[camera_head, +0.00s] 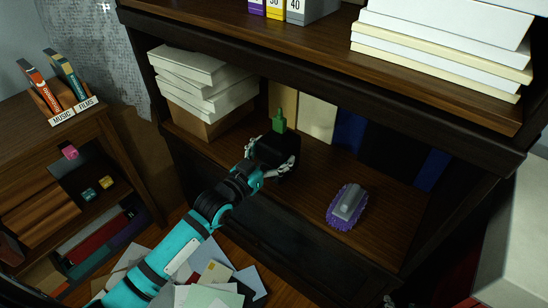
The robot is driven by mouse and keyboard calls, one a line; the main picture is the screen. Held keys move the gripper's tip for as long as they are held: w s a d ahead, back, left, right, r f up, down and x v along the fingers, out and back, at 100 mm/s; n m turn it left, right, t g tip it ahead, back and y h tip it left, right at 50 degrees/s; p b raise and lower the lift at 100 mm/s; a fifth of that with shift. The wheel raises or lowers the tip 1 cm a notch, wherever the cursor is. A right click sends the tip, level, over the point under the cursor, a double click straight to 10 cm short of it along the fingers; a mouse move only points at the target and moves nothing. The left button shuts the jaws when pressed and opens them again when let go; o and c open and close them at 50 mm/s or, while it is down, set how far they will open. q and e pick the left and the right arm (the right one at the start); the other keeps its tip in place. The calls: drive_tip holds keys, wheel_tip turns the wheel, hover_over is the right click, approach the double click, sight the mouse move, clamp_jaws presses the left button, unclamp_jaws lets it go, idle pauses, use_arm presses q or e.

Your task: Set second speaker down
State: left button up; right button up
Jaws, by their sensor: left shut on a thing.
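My left arm reaches in from the lower left to the wooden shelf (300,205). My left gripper (277,163) is at the shelf's left-middle part. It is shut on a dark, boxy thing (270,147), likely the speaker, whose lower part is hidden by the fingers. I cannot tell whether the thing touches the shelf board. A green bottle-like thing (279,122) shows just behind and above it.
A grey device on a purple fringed base (346,204) sits right on the shelf. An upper shelf (330,60) overhangs. Bare board lies between gripper and purple base.

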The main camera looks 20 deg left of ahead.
use_arm(q)
drive_tip(key=shift+f, duration=0.3)
use_arm(e)
drive_tip(key=shift+w+a+r+t, duration=0.15)
drive_tip(key=shift+w+r+t, duration=0.1)
drive_tip(key=shift+w, duration=0.15)
drive_tip(key=shift+w+a+r+t, duration=0.15)
drive_tip(key=shift+w+r+t, duration=0.1)
drive_tip(key=shift+w, duration=0.15)
use_arm(q)
drive_tip(key=shift+f, duration=0.15)
use_arm(e)
drive_tip(key=shift+w, duration=0.15)
use_arm(q)
drive_tip(key=o, duration=1.4)
drive_tip(key=shift+c, duration=0.2)
